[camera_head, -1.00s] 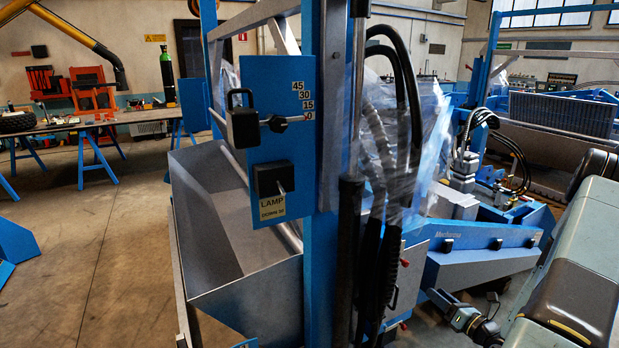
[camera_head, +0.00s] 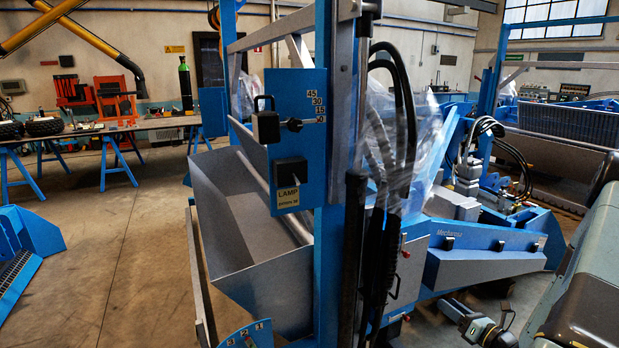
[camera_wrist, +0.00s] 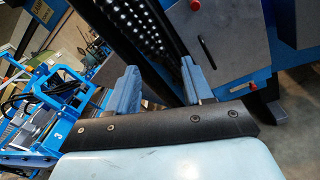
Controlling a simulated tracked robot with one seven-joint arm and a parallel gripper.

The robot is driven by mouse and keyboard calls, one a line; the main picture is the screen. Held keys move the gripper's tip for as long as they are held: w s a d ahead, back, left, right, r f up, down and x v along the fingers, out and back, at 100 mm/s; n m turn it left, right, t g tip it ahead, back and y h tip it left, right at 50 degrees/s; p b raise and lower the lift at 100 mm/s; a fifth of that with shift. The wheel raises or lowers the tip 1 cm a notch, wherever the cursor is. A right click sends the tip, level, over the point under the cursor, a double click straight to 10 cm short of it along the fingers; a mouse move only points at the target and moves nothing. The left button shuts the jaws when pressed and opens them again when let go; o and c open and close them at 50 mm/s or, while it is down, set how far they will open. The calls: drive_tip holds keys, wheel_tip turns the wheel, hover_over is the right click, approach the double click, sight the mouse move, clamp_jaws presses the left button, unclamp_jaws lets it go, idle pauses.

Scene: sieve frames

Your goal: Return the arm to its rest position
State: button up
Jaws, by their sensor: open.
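In the wrist view my gripper (camera_wrist: 158,86) has its two blue-grey fingers spread apart with nothing held between them. In the head view a grey link of my arm fills the right edge. What looks like the arm's wrist end is low at the right, beside the blue machine's base; its fingers cannot be made out there.
A blue frame post (camera_head: 330,220) with black hoses (camera_head: 408,130) stands close in front. It carries a lever panel (camera_head: 297,145) marked 45 to 0. A grey trough (camera_head: 250,250) is behind it. A blue part (camera_head: 25,240) lies at left. The floor (camera_head: 120,240) between is open.

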drive_tip(key=s+a+r+n+g+y, duration=0.2)
drive_tip(key=s+a+r+n+g, duration=0.2)
drive_tip(key=a+r+n+g, duration=0.45)
drive_tip(key=s+a+r+n+g+y, duration=0.2)
drive_tip(key=s+a+r+n+g, duration=0.3)
drive_tip(key=a+r+n, duration=0.55)
drive_tip(key=s+d+r+n+t+h, duration=0.1)
drive_tip(key=s+r+n+h, duration=0.5)
drive_tip(key=s+r+n, duration=0.1)
drive_tip(key=s+d+r+n+t+h, duration=0.1)
drive_tip(key=s+r+n+t+h, duration=0.1)
drive_tip(key=s+r+n+h, duration=0.4)
drive_tip(key=shift+s+r+n+h, duration=0.45)
drive_tip(key=shift+r+n, duration=1.15)
drive_tip(key=shift+r, duration=1.45)
